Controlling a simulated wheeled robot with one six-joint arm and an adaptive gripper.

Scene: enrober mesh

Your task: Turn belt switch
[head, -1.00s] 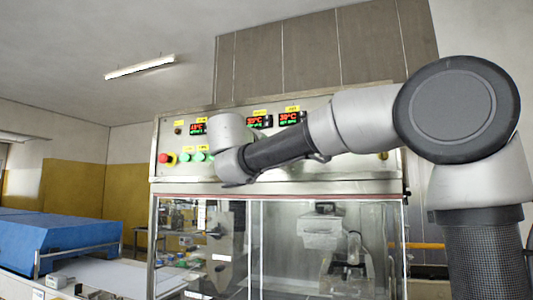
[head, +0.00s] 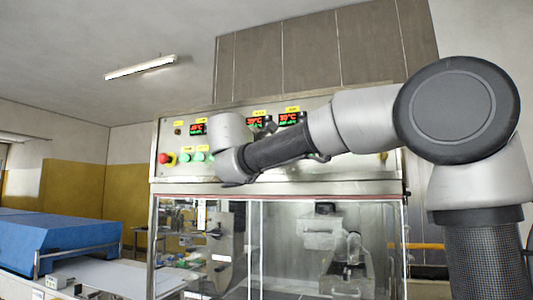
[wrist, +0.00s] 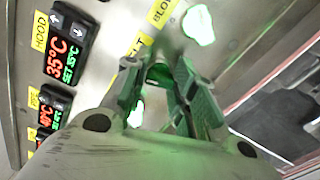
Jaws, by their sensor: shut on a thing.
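The belt switch (wrist: 159,74) is a small dark knob with a green tint on the metal panel, beside a yellow label of which only "LT" shows. In the wrist view my gripper (wrist: 162,80) is shut on it, one finger on each side, and the fingers hide most of the knob. How far the knob is turned cannot be told. In the head view my arm crosses the control panel (head: 340,172) and hides the switch; the gripper is mostly hidden behind my wrist.
A lit blower button (wrist: 198,25) and the hood temperature display (wrist: 68,45) are close to my fingers. A red emergency button (head: 165,158) and green buttons (head: 199,156) are on the panel's left. Glass doors (head: 300,250) stand below. A blue covered conveyor (head: 60,235) is at left.

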